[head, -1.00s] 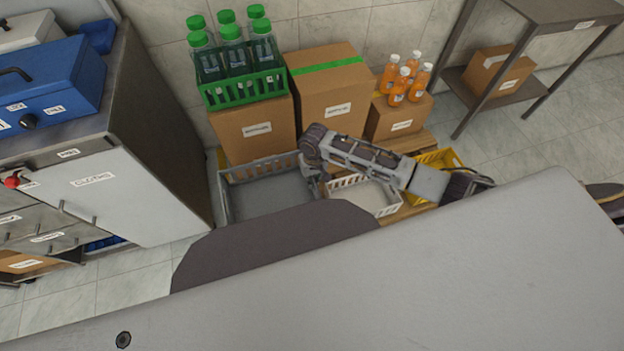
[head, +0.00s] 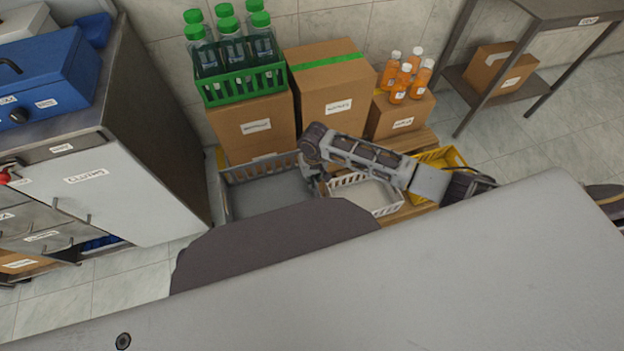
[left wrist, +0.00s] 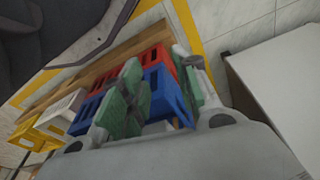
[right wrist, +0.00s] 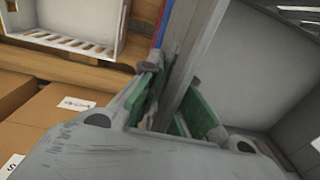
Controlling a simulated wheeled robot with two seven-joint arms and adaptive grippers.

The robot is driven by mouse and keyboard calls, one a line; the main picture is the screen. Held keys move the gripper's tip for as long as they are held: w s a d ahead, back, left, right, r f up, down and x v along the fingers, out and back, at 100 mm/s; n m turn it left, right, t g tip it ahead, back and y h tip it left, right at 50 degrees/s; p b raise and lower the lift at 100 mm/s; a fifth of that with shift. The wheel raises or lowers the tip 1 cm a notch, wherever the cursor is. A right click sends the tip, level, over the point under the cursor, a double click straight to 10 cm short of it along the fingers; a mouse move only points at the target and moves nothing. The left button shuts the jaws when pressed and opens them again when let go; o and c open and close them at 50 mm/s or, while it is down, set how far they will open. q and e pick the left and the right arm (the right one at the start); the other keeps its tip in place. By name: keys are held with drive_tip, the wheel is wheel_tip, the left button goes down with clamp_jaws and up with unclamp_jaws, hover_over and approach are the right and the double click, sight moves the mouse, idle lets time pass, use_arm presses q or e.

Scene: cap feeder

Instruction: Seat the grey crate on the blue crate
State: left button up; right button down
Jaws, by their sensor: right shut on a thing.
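The grey crate (head: 236,176) is at the centre left of the head view, in front of the cardboard boxes; my body hides its near side. My right gripper (head: 316,182) is at its right end. In the right wrist view my right gripper (right wrist: 178,108) is shut on the wall of the grey crate (right wrist: 250,65). The blue crate (left wrist: 165,92) shows in the left wrist view, beside a red crate (left wrist: 152,62). My left gripper (left wrist: 160,95) is open there, its green pads apart. It is not seen in the head view. The gap between the grey and blue crates cannot be told.
A white crate (head: 368,180) and a yellow crate (head: 440,158) stand to the right. Behind are cardboard boxes (head: 328,108), a green bottle crate (head: 240,88) and orange bottles (head: 408,75). A grey cabinet (head: 120,195) stands close on the left.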

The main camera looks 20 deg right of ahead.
drive_tip(key=shift+f, duration=0.1)
drive_tip(key=shift+a+f, duration=0.1)
drive_tip(key=shift+f, duration=0.05)
drive_tip(key=shift+f+b, duration=0.3)
drive_tip(key=shift+f, duration=0.2)
use_arm(q)
drive_tip(key=shift+d+r, duration=0.25)
drive_tip(key=shift+r, duration=0.85)
use_arm(e)
drive_tip(key=shift+f, duration=0.5)
drive_tip(key=shift+w, duration=0.1)
use_arm(q)
drive_tip(key=shift+r+p, duration=0.85)
drive_tip(key=shift+r, duration=0.05)
drive_tip(key=shift+r+p, duration=0.6)
drive_tip(key=shift+r, duration=0.05)
use_arm(e)
drive_tip(key=shift+f, duration=0.35)
use_arm(q)
drive_tip(key=shift+r+p, duration=0.5)
drive_tip(key=shift+p, duration=0.05)
use_arm(e)
drive_tip(key=shift+f, duration=0.6)
idle(0.7)
